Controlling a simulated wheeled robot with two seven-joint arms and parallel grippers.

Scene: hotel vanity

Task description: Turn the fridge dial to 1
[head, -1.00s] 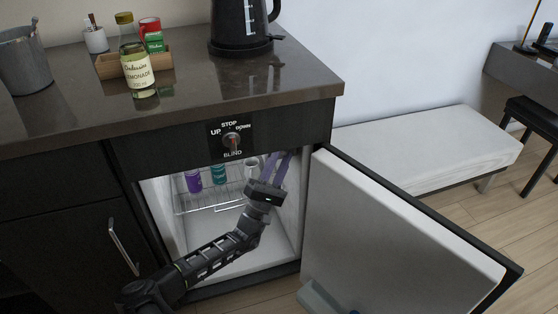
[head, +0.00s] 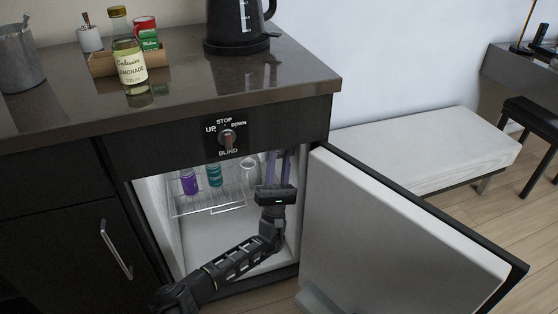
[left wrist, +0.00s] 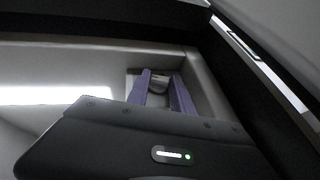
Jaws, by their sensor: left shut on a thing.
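The open fridge (head: 182,245) is below the counter. My left gripper (head: 279,155) reaches inside, its purple fingers pointing up near the right wall. The cabinet front hides the fingertips in the head view. In the left wrist view, my left gripper (left wrist: 160,77) has its fingers on either side of a small pale part, the fridge dial (left wrist: 157,86), in a corner recess. It is shut on the dial. The dial's numbers are too small to read, and the dial is hidden in the head view. My right gripper is not in view.
The fridge door (head: 395,240) stands open to the right. A wire shelf (head: 205,207) holds a purple bottle (head: 189,182), a teal bottle (head: 214,175) and a white cup (head: 248,174). A blind switch (head: 228,139) sits above the opening. A kettle (head: 236,28) and lemonade bottle (head: 130,65) stand on the counter.

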